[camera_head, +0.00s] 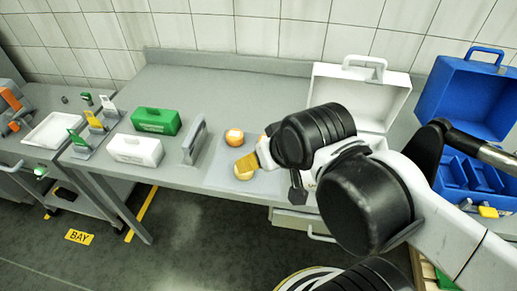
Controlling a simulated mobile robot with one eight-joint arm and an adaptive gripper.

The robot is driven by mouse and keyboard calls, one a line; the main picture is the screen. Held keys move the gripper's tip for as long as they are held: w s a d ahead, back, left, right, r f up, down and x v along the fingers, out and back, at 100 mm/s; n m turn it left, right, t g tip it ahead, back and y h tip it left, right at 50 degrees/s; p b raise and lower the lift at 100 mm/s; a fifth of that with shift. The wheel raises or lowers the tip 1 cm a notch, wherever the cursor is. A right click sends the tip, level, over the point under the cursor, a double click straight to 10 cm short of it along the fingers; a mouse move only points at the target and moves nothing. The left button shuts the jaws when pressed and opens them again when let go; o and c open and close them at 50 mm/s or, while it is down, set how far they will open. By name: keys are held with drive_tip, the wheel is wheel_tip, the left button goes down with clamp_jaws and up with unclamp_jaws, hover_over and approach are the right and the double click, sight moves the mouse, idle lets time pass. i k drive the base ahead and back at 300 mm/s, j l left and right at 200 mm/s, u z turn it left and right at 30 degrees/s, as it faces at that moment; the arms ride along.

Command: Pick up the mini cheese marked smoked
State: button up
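Several small round cheeses are on the grey worktop near my wrist. One orange cheese (234,137) with a pale label lies at the back. A pale yellow cheese (243,174) lies in front, partly covered by a yellow flat piece (247,162) that I cannot identify. The label wording is too small to read, so I cannot tell which is smoked. My gripper (297,192) shows only as a dark part below the black wrist, right of the cheeses. Its fingers are mostly hidden, and I cannot tell whether it holds anything.
An open white case (362,92) and an open blue case (466,98) stand at right. A white tray (54,131) is farther left. The back left worktop is clear.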

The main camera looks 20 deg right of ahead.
sight(235, 137)
drive_tip(key=i+l+z, duration=0.15)
drive_tip(key=z, duration=1.05)
drive_tip(key=u, duration=1.25)
drive_tip(key=j+z, duration=0.35)
drive_tip(key=k+j+z, duration=0.15)
drive_tip(key=j+z, duration=0.2)
drive_tip(key=j, duration=0.2)
drive_tip(key=k+j+z, duration=0.15)
drive_tip(key=j+z, duration=0.2)
drive_tip(key=k+j+z, duration=0.2)
drive_tip(key=j+z, duration=0.15)
drive_tip(key=k+j+z, duration=0.35)
drive_tip(key=i+j, duration=0.05)
drive_tip(key=i, duration=0.05)
